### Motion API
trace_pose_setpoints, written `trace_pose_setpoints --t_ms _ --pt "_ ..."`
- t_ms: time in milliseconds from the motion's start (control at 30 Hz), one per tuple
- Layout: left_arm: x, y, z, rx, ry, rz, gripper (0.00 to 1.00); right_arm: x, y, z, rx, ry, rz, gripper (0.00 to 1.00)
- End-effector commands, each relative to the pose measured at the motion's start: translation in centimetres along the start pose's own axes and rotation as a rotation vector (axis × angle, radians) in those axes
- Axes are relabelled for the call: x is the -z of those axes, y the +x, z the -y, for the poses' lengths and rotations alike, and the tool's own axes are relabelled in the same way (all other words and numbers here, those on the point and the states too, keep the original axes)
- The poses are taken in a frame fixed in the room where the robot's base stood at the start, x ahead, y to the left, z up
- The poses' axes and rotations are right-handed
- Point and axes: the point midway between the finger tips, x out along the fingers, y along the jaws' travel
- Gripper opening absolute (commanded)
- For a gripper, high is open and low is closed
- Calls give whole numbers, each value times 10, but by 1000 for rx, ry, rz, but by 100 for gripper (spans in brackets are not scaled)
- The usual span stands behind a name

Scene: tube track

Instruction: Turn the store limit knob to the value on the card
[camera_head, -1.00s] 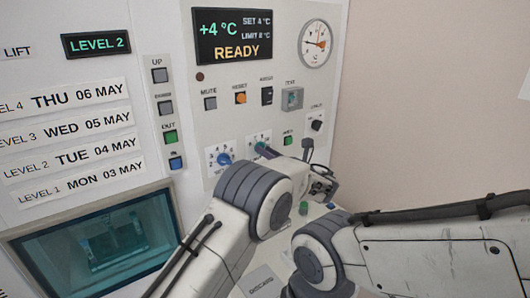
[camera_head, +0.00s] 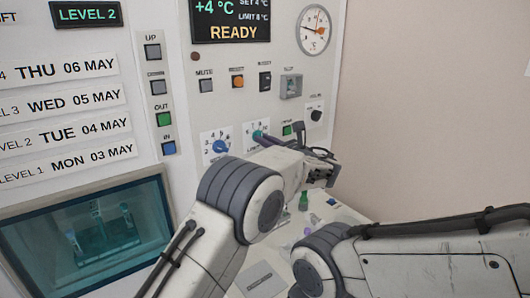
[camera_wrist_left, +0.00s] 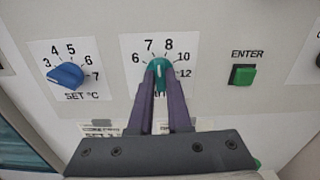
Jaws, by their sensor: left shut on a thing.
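The store limit knob (camera_wrist_left: 160,68) is teal and sits on a white dial plate marked 6, 7, 8, 10, 12. Its white line points roughly straight up, between 7 and 8. In the head view the knob (camera_head: 258,135) is partly covered. My left gripper (camera_wrist_left: 161,80) is shut on the knob, one purple finger on each side; it also shows in the head view (camera_head: 266,139). The display (camera_head: 232,20) reads +4 °C, SET 4 °C, LIMIT 8 °C, READY. I cannot make out a card with a limit value. My right gripper is out of view.
The blue SET knob (camera_wrist_left: 66,75) is left of the limit knob and the green ENTER button (camera_wrist_left: 243,74) is right of it. Other buttons sit above. A ledge with small coloured items (camera_head: 304,201) lies below. My right arm crosses the lower right.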

Motion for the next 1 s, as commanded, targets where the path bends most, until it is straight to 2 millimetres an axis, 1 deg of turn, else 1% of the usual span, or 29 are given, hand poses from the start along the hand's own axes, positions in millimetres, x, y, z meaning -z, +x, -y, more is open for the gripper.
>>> trace_pose_setpoints --t_ms 33,100,200,400,600,1000 --pt "7 0 0 1 -38 -1 0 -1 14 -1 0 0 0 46" --pt "6 0 0 1 -87 -1 0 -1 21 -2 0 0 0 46" --pt "6 0 0 1 -149 -1 0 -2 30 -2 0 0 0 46" --pt "4 0 0 0 -239 -2 0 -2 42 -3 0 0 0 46" --pt "2 0 0 0 -281 -3 0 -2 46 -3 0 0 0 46" --pt "2 0 0 -1 -289 -4 0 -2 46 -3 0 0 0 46"
